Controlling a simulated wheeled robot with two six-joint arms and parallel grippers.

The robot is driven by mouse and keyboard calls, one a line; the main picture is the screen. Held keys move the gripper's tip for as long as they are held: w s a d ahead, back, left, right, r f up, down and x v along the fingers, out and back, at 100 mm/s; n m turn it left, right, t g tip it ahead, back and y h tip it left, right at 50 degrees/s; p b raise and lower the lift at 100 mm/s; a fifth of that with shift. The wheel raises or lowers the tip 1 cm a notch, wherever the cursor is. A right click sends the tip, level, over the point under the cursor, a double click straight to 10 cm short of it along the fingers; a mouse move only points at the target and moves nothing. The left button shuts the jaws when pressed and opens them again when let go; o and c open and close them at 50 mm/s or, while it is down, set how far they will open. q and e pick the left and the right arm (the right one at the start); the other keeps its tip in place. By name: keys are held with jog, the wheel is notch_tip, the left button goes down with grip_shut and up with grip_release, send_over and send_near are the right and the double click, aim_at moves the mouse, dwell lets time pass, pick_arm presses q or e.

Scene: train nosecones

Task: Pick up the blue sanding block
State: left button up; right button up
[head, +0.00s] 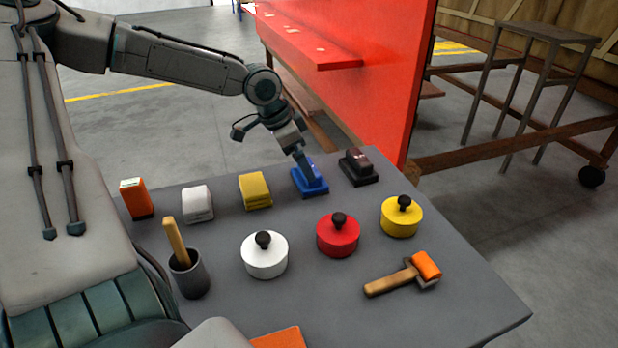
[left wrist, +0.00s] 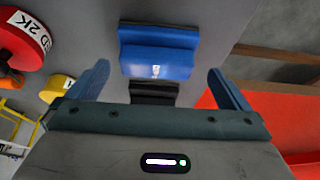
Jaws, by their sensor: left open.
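The blue sanding block (head: 312,183) sits at the far side of the grey table, between the yellow block and the black block. My left gripper (head: 304,166) reaches down from above, its tip at the block and overlapping it in the head view. In the left wrist view, the blue block (left wrist: 157,60) lies ahead, centred between the two spread fingers of my left gripper (left wrist: 159,70). The fingers are open and nothing is held. I cannot tell whether they touch the block. My right gripper is not in view.
The black block (head: 358,168) stands close to the right, the yellow block (head: 255,190) to the left. White (head: 264,256), red (head: 338,236) and yellow (head: 402,216) knobbed cans stand nearer. A red panel (head: 385,80) rises behind the table.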

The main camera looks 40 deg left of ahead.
pick_arm(q)
jog(key=shift+w+d+f, duration=0.1)
jog(key=shift+d+f, duration=0.1)
jog(key=shift+f, duration=0.2)
jog(key=x, duration=0.3)
jog(key=shift+w+d+r, duration=0.1)
jog(key=shift+d, duration=0.05)
jog(key=shift+w+d+f, duration=0.1)
jog(key=shift+w+f, duration=0.05)
jog(key=shift+f, duration=0.2)
jog(key=shift+w+f, duration=0.1)
jog(key=shift+f, duration=0.15)
jog(key=c, duration=0.8)
jog(key=shift+o, duration=0.2)
notch_tip(320, 180, up, 9)
jog(key=shift+r, duration=0.55)
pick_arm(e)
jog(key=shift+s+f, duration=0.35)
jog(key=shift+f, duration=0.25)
